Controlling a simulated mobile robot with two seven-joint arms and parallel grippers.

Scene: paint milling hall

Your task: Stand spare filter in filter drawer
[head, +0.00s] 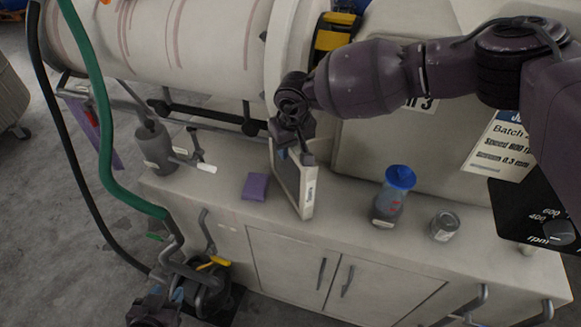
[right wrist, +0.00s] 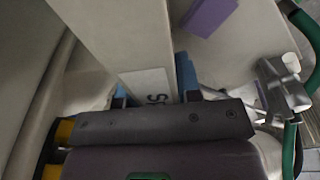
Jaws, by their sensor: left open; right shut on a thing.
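The spare filter, a pale flat framed panel with a small printed label (head: 307,187), stands upright at the worktop in the middle of the head view. My right gripper (head: 295,150) is shut on its top edge from above. I cannot tell whether its lower edge touches the worktop. In the right wrist view the filter (right wrist: 125,45) runs up from between the blue fingertips of the right gripper (right wrist: 155,88). My left gripper (head: 168,291) is open, low at the bottom left, beside pipework. I cannot make out which part is the filter drawer.
A green hose (head: 105,145) hangs at left. Cabinet doors (head: 290,265) are shut below. A large drum (head: 180,40) lies behind.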

